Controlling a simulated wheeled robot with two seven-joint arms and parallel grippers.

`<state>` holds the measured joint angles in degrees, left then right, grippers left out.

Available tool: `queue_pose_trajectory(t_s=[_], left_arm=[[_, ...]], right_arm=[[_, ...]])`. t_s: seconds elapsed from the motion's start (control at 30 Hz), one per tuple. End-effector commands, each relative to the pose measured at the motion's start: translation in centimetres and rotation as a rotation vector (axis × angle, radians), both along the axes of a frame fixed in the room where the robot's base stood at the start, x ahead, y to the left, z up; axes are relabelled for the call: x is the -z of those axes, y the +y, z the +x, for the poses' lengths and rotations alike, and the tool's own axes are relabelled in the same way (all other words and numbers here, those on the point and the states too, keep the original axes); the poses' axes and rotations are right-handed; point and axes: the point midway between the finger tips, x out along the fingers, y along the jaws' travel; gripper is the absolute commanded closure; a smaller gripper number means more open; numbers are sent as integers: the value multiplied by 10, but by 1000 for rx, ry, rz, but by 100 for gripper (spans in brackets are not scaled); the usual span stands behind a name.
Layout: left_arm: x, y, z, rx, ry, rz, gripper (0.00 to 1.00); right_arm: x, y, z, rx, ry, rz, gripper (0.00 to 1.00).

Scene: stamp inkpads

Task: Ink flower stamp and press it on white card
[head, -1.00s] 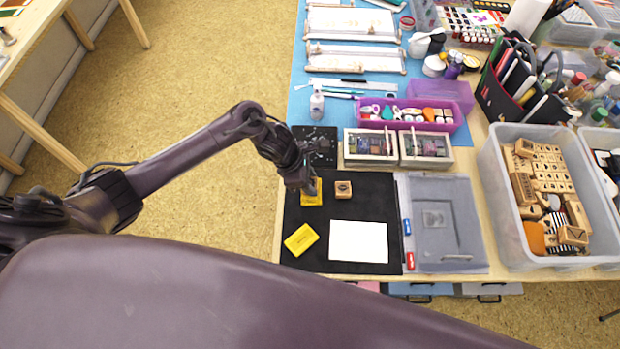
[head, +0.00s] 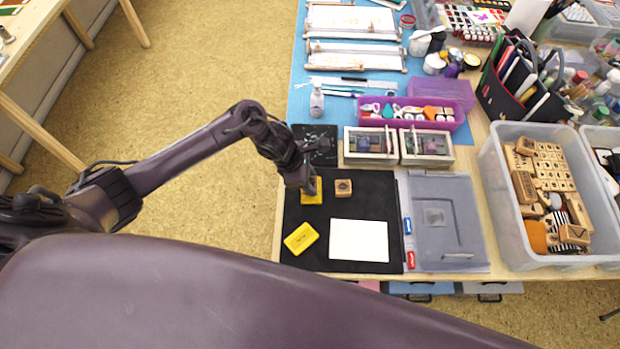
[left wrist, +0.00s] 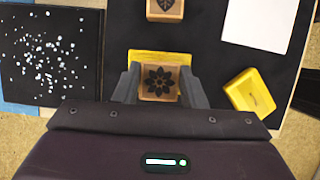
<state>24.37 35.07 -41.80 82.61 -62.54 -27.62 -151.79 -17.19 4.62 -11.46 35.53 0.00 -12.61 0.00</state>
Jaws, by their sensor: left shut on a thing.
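The flower stamp (left wrist: 159,83), a wooden block with a dark flower on its top, is between the fingers of my left gripper (left wrist: 158,88) in the left wrist view. My left gripper also shows in the head view (head: 309,188), shut on the stamp over the yellow inkpad (head: 312,197). The inkpad's yellow edge (left wrist: 160,56) shows just beyond the stamp; whether stamp and pad touch is hidden. The white card (head: 359,240) lies blank on the black mat (head: 290,218). It shows partly in the left wrist view (left wrist: 258,22). My right gripper is not in view.
A leaf stamp (head: 343,187) stands right of the inkpad. A yellow case (head: 301,238) lies left of the card. A grey box (head: 446,230) is right of the mat, and a clear bin (head: 510,235) of wooden stamps stands farther right.

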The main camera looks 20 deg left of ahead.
Motion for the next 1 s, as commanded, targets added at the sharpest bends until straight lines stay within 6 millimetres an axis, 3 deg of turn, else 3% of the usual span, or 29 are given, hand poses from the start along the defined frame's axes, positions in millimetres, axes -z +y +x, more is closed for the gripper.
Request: queue_pose_trajectory(t_s=[1.0], left_arm=[[4,0,0,-1,1,1,79]], right_arm=[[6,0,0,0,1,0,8]])
